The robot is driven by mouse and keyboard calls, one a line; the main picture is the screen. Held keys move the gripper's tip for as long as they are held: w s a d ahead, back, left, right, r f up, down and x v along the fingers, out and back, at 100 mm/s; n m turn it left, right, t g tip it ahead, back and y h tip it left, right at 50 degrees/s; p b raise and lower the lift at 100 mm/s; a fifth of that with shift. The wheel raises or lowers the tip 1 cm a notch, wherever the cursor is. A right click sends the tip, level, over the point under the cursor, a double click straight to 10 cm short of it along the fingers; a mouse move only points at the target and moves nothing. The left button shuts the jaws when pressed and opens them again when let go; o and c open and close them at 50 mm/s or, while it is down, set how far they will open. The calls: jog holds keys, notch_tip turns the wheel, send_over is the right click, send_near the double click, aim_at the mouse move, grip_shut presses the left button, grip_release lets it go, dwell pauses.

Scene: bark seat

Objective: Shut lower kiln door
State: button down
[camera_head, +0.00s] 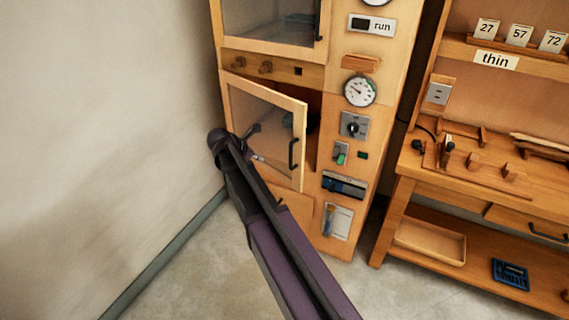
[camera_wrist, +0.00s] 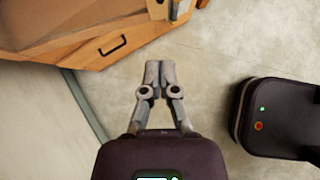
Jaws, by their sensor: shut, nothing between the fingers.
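The lower kiln door (camera_head: 268,130) is a wood-framed glass door in the head view. It stands ajar, with a dark gap along its top and right side. Its black handle (camera_head: 293,153) is on the right of the frame. In the wrist view a dark handle (camera_wrist: 113,45) on a wooden face shows at upper left, probably this door's. My gripper (camera_wrist: 160,66) is shut and empty, its grey fingertips together over the floor. In the head view my arm's end overlaps the door's lower left; the fingers are hard to make out and contact cannot be told.
The upper kiln door (camera_head: 272,22) is above. Gauges and switches fill the kiln's control panel (camera_head: 352,125) on the right. A workbench (camera_head: 470,190) stands further right. A plain wall (camera_head: 100,130) is close on the left. Bare floor (camera_head: 200,280) lies in front.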

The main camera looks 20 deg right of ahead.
jog(key=d+r+b+x, duration=0.2)
jog(key=b+x, duration=0.5)
jog(key=x, duration=0.5)
jog(key=shift+w+d+f, duration=0.2)
jog(key=shift+d+f, duration=0.05)
jog(key=shift+f, duration=0.05)
dwell(0.3)
jog(key=shift+w, duration=0.1)
dwell(0.3)
